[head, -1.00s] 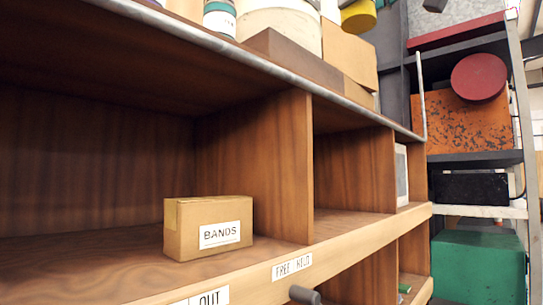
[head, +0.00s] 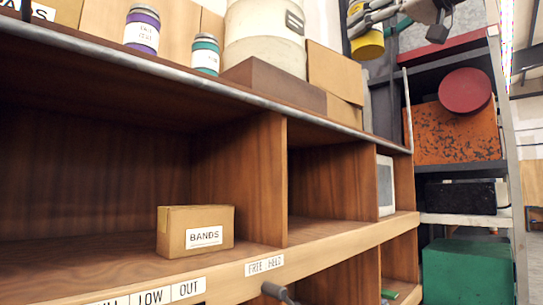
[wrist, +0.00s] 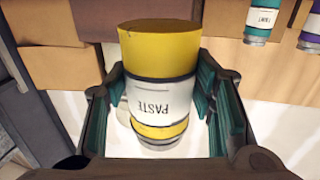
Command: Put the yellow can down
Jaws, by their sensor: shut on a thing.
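The yellow can (wrist: 158,48) has a white label reading PASTE, which appears upside down in the wrist view. My gripper (wrist: 163,98) is shut on it, with green-padded fingers on both sides. In the head view the yellow can (head: 369,45) shows at the top right, partly cut off by the frame and the grey fingers of my gripper (head: 372,14). It is up in front of the right end of the shelf top. I cannot tell whether its base touches anything.
The shelf top holds a purple jar (head: 142,30), a teal jar (head: 206,55), a large white container (head: 265,35) and brown boxes (head: 335,72). A BANDS box (head: 195,231) sits in a lower compartment with free room on its left. A rack with an orange box (head: 455,135) stands right.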

